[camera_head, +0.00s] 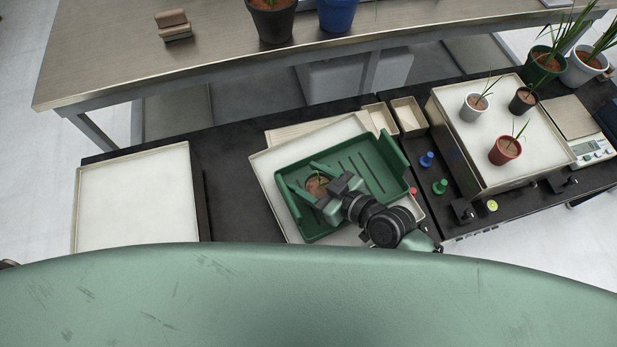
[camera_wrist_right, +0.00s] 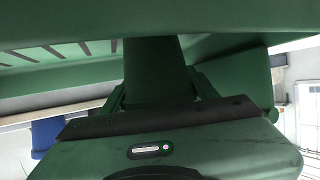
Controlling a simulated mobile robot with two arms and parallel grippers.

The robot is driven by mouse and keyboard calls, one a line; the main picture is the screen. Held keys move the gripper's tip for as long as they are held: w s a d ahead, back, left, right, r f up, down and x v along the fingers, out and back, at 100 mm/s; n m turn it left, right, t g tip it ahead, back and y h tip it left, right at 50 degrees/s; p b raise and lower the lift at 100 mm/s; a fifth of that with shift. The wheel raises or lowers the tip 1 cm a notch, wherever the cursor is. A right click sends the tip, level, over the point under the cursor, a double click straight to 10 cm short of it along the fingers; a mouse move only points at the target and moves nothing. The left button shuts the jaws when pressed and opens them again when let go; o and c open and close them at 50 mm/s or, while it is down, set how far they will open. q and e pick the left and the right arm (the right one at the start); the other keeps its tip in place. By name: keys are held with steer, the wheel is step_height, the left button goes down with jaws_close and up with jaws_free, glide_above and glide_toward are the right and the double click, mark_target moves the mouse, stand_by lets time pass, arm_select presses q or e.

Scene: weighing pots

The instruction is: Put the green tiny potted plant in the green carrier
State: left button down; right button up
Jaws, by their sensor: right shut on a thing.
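My right gripper (camera_head: 304,180) is inside the carrier's left part, shut on the green tiny potted plant (camera_head: 317,184). The head view shows the plant's brown soil and small leaves between the fingers. In the right wrist view the green pot (camera_wrist_right: 160,70) is between the fingers, with the slotted carrier (camera_wrist_right: 50,52) behind. I cannot tell whether the pot touches the carrier floor. My left gripper is not in view.
A pale raised platform (camera_head: 465,145) at the right holds white, black and red small pots. A scale (camera_head: 590,148) and larger plants stand beyond. Blue and green pegs (camera_head: 440,187) stand beside the carrier. An empty white tray (camera_head: 135,200) is at the left.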

steer(key=o, duration=1.1)
steer(key=shift+f, duration=0.1)
steer(key=shift+o, duration=0.2)
steer(key=shift+s+d, duration=0.15)
steer(key=v, duration=1.1)
steer(key=shift+s+d+r, duration=0.15)
steer(key=shift+d+r, duration=0.1)
steer(key=shift+r, duration=0.15)
